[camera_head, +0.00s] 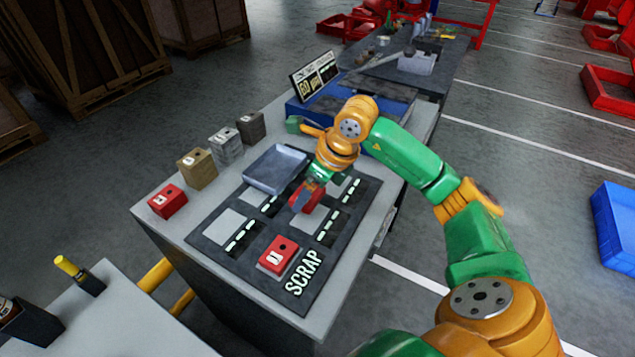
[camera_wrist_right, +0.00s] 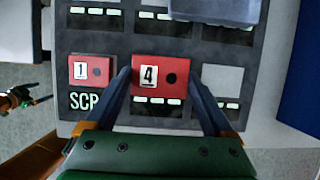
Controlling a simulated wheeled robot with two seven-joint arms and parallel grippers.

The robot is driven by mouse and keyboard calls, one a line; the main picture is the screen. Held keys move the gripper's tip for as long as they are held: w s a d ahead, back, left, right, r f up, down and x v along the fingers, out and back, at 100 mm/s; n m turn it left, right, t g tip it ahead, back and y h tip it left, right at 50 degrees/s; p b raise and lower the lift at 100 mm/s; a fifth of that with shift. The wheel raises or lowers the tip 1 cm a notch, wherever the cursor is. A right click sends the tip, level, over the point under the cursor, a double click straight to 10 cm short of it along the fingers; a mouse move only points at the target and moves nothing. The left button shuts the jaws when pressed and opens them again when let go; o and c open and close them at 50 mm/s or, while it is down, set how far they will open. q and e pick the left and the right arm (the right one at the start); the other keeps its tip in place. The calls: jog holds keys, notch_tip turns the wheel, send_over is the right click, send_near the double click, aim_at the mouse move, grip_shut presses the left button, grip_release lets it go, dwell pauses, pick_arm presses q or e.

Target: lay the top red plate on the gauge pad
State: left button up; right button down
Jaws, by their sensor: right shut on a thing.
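A red plate marked 4 (camera_wrist_right: 160,76) is between the fingers of my right gripper (camera_wrist_right: 165,85), which is shut on it. In the head view this red plate (camera_head: 307,197) is partly hidden by the right gripper (camera_head: 304,195), over the dark mat (camera_head: 205,246). Whether it touches the mat is unclear. Another red plate marked 1 (camera_head: 278,256) lies on a pale square near the word SCRAP; it also shows in the right wrist view (camera_wrist_right: 91,70). I cannot tell which square is the gauge pad. A small green and orange gripper, seemingly my left (camera_wrist_right: 22,98), shows at the wrist view's left edge.
A grey-blue tray (camera_head: 275,169) stands on the mat's back part. A red block (camera_head: 167,201), a tan block (camera_head: 197,168) and grey blocks line the table's left edge. A blue tray (camera_head: 320,113) and a sign (camera_head: 315,76) are behind. Several pale squares are bare.

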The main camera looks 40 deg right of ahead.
aim_at(317, 204)
jog(key=shift+d+f+b, duration=0.1)
jog(key=shift+f+b, duration=0.2)
notch_tip(317, 204, down, 4)
jog(key=b, duration=0.3)
jog(key=shift+d+b, duration=0.1)
jog(key=shift+b, duration=0.25)
jog(key=shift+s+f+b, duration=0.15)
jog(key=shift+f+b, duration=0.15)
jog(key=shift+b, duration=0.05)
dwell(0.4)
jog(key=shift+f+b, duration=0.35)
jog(key=shift+f, duration=0.05)
grip_release()
jog(key=shift+r, duration=0.1)
jog(key=shift+s, duration=0.1)
jog(key=v, duration=0.7)
